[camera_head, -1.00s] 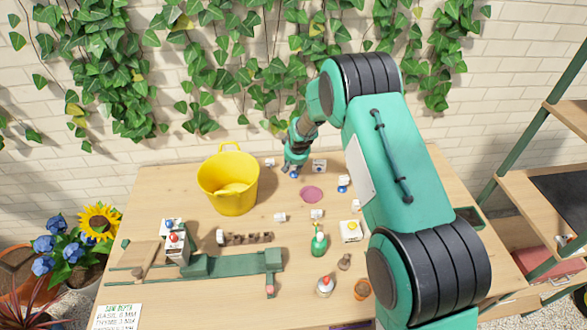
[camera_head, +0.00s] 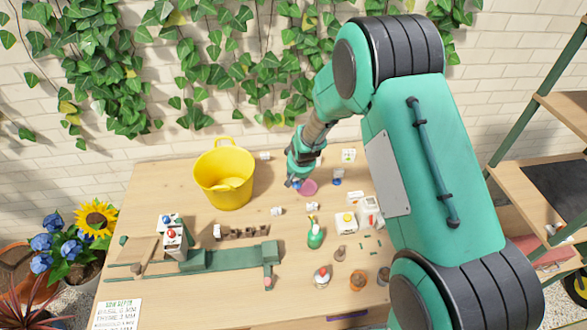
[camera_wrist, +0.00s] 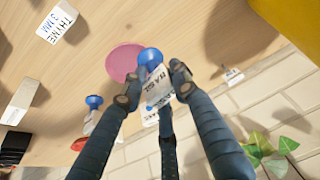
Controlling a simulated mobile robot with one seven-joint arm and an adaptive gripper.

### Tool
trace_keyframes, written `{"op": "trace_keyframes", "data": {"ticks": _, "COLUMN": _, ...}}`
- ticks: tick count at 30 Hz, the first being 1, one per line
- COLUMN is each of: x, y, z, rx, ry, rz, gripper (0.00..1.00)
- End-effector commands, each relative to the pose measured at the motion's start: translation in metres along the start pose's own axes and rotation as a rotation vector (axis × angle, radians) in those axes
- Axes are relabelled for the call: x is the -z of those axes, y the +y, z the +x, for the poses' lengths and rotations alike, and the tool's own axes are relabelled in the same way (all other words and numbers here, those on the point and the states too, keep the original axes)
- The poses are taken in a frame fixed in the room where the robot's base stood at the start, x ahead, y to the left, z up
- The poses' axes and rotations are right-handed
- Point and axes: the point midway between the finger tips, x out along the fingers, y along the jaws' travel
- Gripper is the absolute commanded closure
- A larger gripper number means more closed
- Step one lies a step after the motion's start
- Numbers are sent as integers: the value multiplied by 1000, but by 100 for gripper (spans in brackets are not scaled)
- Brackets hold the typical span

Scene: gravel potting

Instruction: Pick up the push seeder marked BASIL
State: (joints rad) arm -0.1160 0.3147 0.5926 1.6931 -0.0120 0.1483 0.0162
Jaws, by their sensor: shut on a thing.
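My gripper (camera_wrist: 155,88) is shut on a small white push seeder (camera_wrist: 159,88) with a round blue knob. Its label faces the wrist camera and appears to read BASIL, partly covered by the fingers. In the head view my gripper (camera_head: 292,181) is just left of a pink disc (camera_head: 309,187), with the seeder's blue knob (camera_head: 297,187) showing beside it. The disc also shows behind the seeder in the wrist view (camera_wrist: 122,62). I cannot tell how high the seeder is above the table.
Another blue-knobbed seeder (camera_head: 337,178) stands right of the disc. A white block marked THYME 3 MM (camera_wrist: 56,22) lies nearby. A yellow bucket (camera_head: 223,178) stands to the left. A green bottle (camera_head: 315,236) and a dark pot strip (camera_head: 240,232) are nearer. The brick wall (camera_head: 90,170) is behind.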

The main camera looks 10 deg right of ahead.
Motion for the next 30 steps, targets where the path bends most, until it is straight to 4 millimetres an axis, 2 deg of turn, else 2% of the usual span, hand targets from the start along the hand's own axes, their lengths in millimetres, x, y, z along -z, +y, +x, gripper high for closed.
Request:
{"op": "trace_keyframes", "data": {"ticks": 3, "x": -12, "y": 0, "z": -7, "rx": 0, "ry": 0, "rz": 0, "gripper": 98}}
{"op": "trace_keyframes", "data": {"ticks": 9, "x": -22, "y": 0, "z": -12, "rx": 0, "ry": 1, "rz": 0, "gripper": 98}}
{"op": "trace_keyframes", "data": {"ticks": 30, "x": -24, "y": 0, "z": -13, "rx": 0, "ry": 0, "rz": 0, "gripper": 98}}
